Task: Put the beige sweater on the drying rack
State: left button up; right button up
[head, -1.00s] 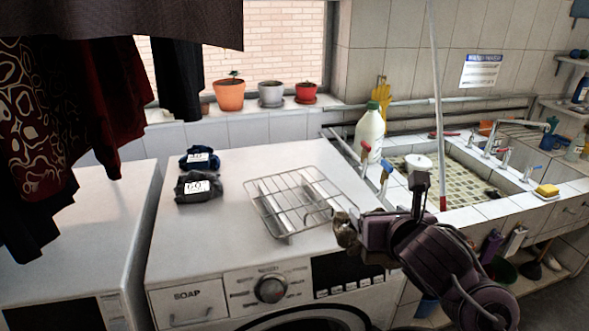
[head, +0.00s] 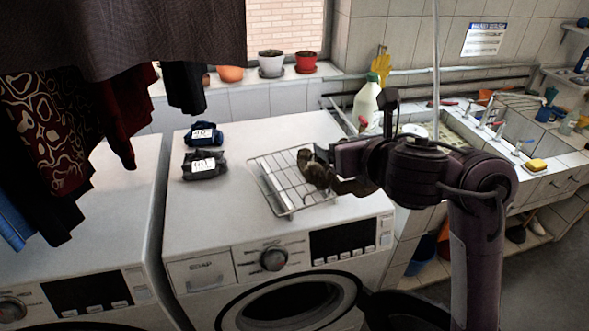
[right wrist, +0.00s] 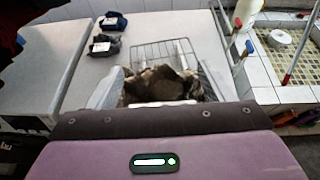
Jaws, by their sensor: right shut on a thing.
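A crumpled brownish cloth, apparently the beige sweater (head: 312,172), is bunched in my right gripper (head: 335,163). The wire drying rack (head: 272,180) lies on top of the washing machine. In the head view the cloth overlaps the rack's right part; I cannot tell whether it touches the wires. The right wrist view shows the cloth (right wrist: 158,84) between the two fingers of my right gripper (right wrist: 158,96), with the rack (right wrist: 148,50) just beyond. The fingertips are partly hidden in the head view. My left gripper is not in view.
Two folded dark garments with white labels, one blue (head: 203,135) and one grey (head: 205,165), lie left of the rack. A white bottle (head: 367,106) stands behind on the right, by the tiled sink (head: 470,135). Dark clothes (head: 130,45) hang at upper left.

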aim_at(293, 171)
jog(key=i+j, duration=0.15)
jog(key=i, duration=0.35)
jog(key=i+j, duration=0.15)
jog(key=i, duration=0.3)
